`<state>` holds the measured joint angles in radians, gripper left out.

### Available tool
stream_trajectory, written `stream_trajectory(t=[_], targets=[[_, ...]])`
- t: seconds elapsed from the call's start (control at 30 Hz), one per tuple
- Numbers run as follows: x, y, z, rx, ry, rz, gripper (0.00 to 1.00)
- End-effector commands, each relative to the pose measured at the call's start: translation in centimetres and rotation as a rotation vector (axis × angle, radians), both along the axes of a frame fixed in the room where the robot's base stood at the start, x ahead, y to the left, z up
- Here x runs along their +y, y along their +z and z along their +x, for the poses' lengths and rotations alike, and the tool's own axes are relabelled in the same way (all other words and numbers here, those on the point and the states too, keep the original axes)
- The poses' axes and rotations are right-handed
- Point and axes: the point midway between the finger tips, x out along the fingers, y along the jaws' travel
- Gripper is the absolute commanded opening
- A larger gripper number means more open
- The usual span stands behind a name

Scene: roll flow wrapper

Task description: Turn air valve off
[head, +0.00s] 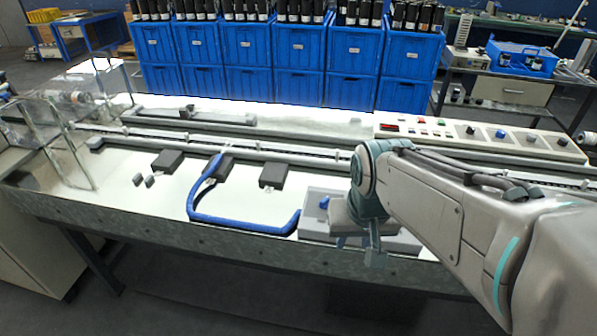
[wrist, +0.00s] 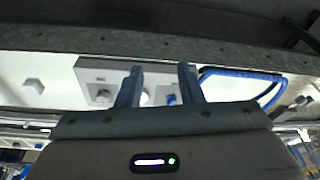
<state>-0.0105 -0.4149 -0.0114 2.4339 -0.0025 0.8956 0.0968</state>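A small blue knob (head: 324,202), which looks like the air valve, sits on a grey panel (head: 312,230) at the front of the machine bed. A blue hose (head: 240,223) runs to this panel from the left. My gripper (head: 358,252) is just right of the knob and nearer the bed's front edge. In the wrist view my gripper (wrist: 161,72) has its two fingers apart with nothing held. The blue knob (wrist: 171,99) shows between the fingers there, beside a white round part (wrist: 145,97). I cannot tell the knob's exact handle angle. My arm hides the panel's right part.
A long control box (head: 480,135) with knobs and buttons lies along the back right of the bed. Dark blocks (head: 273,175) stand left of the panel. Blue crates (head: 300,55) with bottles line the back. The bed's front lip (head: 150,222) runs below the panel.

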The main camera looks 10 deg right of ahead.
Motion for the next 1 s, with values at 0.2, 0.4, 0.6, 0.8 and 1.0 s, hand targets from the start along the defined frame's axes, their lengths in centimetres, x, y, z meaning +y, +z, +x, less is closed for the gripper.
stream_trajectory(t=[0.2,0.4,0.6,0.8,1.0], targets=[[0.0,3.3,7.2,0.069,-0.194,0.051,0.34],[0.0,4.0,14.2,0.130,-0.389,0.078,0.34],[-0.1,2.8,20.4,0.182,-0.577,0.087,0.34],[-0.1,1.1,24.1,0.210,-0.697,0.085,0.34],[-0.1,0.0,25.1,0.219,-0.739,0.082,0.34]])
